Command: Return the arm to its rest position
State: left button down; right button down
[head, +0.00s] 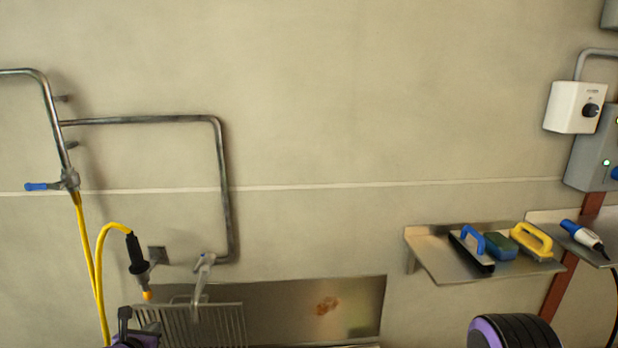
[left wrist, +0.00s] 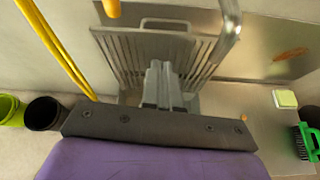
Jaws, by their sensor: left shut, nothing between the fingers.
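My left gripper (left wrist: 163,86) shows best in the left wrist view. Its two grey fingers are together, with nothing between them. They are seen against a slatted metal rack (left wrist: 146,48) at the sink, and I cannot tell how far apart they are. In the head view only a dark and purple part of my left arm shows at the bottom left, below the spray nozzle. A purple and black part of my right arm shows at the bottom right; its gripper is out of view.
A yellow hose (head: 99,270) with a black spray nozzle (head: 135,253) hangs near my left arm. A tap (head: 203,266) stands over the sink. A steel shelf (head: 437,259) holds brushes and a sponge. Lime (left wrist: 9,110) and black (left wrist: 44,113) buckets stand at left. A green brush (left wrist: 305,142) lies right.

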pick_arm(q)
jog(key=s+d+f+m+g, duration=0.3)
jog(key=s+d+f+m, duration=0.25)
jog(key=s+m, duration=0.4)
jog(key=s+d+f+m+g, duration=0.2)
jog(key=s+d+f+m, duration=0.3)
jog(key=s+f+m, duration=0.4)
jog(key=s+f+m+g+y, duration=0.2)
jog(key=s+m, duration=0.8)
jog(key=s, duration=1.1)
jog(key=g, duration=0.2)
jog(key=shift+s+a+f+g, duration=0.15)
jog(key=shift+a+f+g, duration=0.05)
jog(key=shift+f+g, duration=0.15)
jog(key=shift+m, duration=0.25)
